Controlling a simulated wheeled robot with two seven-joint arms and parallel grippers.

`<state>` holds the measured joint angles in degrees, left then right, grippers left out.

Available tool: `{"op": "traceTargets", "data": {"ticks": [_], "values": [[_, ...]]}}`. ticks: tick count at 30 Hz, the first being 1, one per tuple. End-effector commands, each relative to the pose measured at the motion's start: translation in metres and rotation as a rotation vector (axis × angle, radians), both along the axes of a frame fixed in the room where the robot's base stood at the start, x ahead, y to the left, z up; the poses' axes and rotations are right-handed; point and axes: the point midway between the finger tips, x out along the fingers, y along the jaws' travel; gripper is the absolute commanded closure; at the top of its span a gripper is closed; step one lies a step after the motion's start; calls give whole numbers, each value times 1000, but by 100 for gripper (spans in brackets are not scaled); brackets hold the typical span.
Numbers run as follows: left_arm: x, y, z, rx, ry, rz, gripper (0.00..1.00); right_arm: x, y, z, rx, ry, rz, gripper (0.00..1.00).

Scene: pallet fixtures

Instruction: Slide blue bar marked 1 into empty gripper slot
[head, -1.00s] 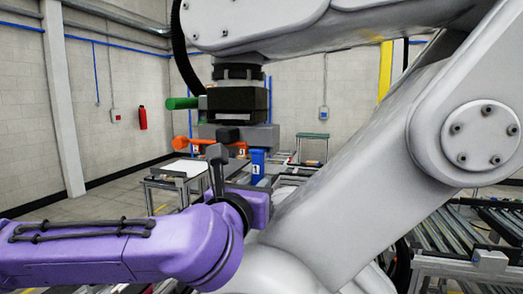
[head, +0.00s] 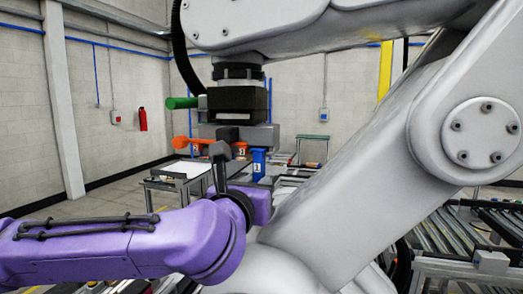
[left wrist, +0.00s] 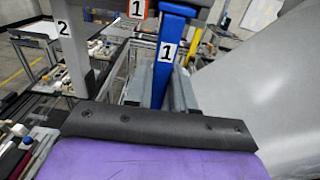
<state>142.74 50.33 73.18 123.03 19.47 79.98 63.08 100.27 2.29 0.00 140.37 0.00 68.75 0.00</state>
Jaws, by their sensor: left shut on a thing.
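The blue bar marked 1 (head: 258,166) stands upright just below the right part of a large arm's grey gripper block (head: 262,138). It also shows in the left wrist view (left wrist: 174,30), its upper end near the block's grey edge. I cannot tell whether it has entered the slot. My left gripper (left wrist: 160,85) is shut on the bar's lower part, with a grey finger on each side. In the head view its fingers are mostly hidden behind my purple wrist. An orange piece marked 1 (left wrist: 138,9) is left of the bar. My right gripper is not in view.
The large grey arm (head: 340,150) fills the right and top. A green bar (head: 182,103) and an orange bar (head: 182,143) stick out left of its gripper. A grey plate marked 2 (left wrist: 72,38) hangs at left. Workbenches and a roller conveyor (head: 470,235) stand behind.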

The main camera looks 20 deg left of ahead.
Motion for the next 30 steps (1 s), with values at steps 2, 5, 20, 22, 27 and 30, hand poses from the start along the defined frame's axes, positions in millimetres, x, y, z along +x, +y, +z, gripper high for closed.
{"op": "traceTargets", "data": {"ticks": [2, 5, 20, 22, 27, 30], "values": [[1, 0, 0, 0, 0, 0, 100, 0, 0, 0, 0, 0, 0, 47], [4, 0, 0, 0, 0, 0, 100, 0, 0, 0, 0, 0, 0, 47], [19, -1, 0, 0, 0, 0, 100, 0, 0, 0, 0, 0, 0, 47], [21, -1, 0, 0, 0, 0, 100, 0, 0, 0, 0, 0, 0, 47], [22, -1, 0, 0, -1, 0, 100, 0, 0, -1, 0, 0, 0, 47], [21, -1, -1, 0, -1, 0, 100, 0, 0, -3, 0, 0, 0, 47]]}}
